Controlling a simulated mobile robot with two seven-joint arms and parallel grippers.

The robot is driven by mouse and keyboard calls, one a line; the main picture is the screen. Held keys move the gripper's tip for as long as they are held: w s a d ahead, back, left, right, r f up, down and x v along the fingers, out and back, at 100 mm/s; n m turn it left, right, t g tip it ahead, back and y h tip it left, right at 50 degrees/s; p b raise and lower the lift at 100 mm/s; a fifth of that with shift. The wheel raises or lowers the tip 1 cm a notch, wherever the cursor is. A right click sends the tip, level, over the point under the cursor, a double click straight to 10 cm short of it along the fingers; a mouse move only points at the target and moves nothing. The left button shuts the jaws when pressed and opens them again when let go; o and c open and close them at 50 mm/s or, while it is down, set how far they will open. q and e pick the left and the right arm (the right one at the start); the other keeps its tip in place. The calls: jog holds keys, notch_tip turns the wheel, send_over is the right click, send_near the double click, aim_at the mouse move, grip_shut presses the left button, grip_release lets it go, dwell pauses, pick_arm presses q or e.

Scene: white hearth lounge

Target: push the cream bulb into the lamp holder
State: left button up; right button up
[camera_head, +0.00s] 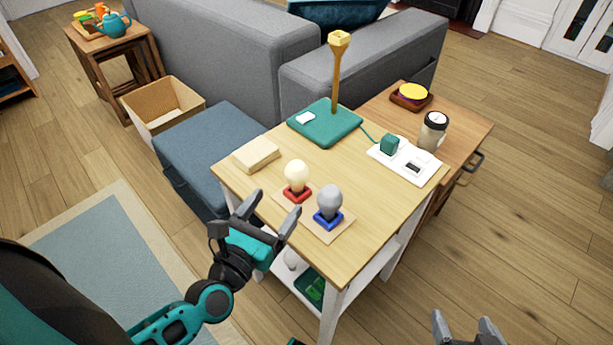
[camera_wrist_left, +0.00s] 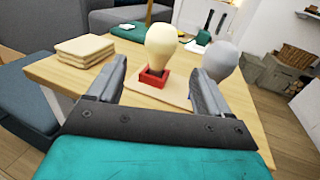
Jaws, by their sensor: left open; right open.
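The cream bulb (camera_head: 297,175) stands upright in a red square holder (camera_head: 297,193) on a light board on the table. It also shows in the left wrist view (camera_wrist_left: 161,47), between and beyond my open fingers. The lamp holder is the gold top (camera_head: 339,40) of a yellow post on a teal base (camera_head: 325,123) at the table's far side. My left gripper (camera_head: 268,212) is open and empty, just in front of the cream bulb and apart from it. My right gripper (camera_head: 468,325) is open at the bottom edge, away from the table; its tips are partly in view.
A grey bulb (camera_head: 329,198) in a blue holder (camera_head: 328,218) stands right beside the cream one. A stack of cloths (camera_head: 257,154) lies at the left. A white plate with a green plug (camera_head: 389,145) and a jar (camera_head: 433,130) are at the right. The front tabletop is bare.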

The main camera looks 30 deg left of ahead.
aim_at(290, 184)
pick_arm(q)
jog(key=w, duration=0.5)
jog(key=shift+w, duration=0.4)
jog(key=shift+w+d+f, duration=0.1)
jog(key=shift+w+f, duration=0.05)
jog(key=shift+w, duration=1.3)
jog(key=shift+w+d+f, duration=0.1)
jog(key=shift+w, duration=1.35)
jog(key=shift+c, duration=0.3)
jog(key=c, duration=1)
